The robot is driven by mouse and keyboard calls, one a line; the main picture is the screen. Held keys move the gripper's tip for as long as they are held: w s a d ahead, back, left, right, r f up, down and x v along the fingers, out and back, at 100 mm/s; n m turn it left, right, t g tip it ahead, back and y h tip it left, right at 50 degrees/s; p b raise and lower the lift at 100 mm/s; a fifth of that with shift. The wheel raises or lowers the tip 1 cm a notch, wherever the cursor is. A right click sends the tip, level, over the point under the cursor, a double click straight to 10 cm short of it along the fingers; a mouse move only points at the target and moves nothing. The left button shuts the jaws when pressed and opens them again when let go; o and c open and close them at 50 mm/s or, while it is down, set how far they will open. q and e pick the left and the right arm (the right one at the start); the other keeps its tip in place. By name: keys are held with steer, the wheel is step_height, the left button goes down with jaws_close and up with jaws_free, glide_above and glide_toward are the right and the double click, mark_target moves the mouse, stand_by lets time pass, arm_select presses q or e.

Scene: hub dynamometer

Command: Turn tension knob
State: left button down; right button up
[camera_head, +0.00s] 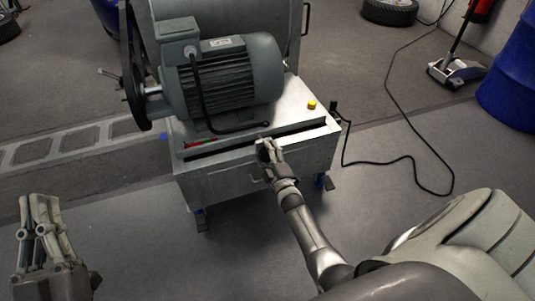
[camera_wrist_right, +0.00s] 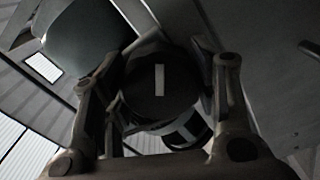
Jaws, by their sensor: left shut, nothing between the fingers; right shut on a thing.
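The tension knob (camera_wrist_right: 142,98) is a dark round knob with a white marker line, seen close up in the right wrist view. The line stands nearly upright in that picture. My right gripper (camera_wrist_right: 155,78) has its fingers on both sides of the knob and is shut on it. In the head view my right gripper (camera_head: 266,147) is at the front of the grey machine base (camera_head: 226,184) and hides the knob. My left gripper (camera_head: 40,205) is shut and empty at the lower left, well away from the machine.
A grey electric motor (camera_head: 225,78) sits on the base, with a yellow button (camera_head: 311,104) to its right. A black cable (camera_head: 408,155) runs over the floor at right. A blue drum (camera_head: 512,85) stands at far right. The floor between my left gripper and the machine is clear.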

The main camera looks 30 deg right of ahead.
steer(key=shift+f, duration=0.1)
steer(key=o, duration=1)
steer(key=v, duration=1.2)
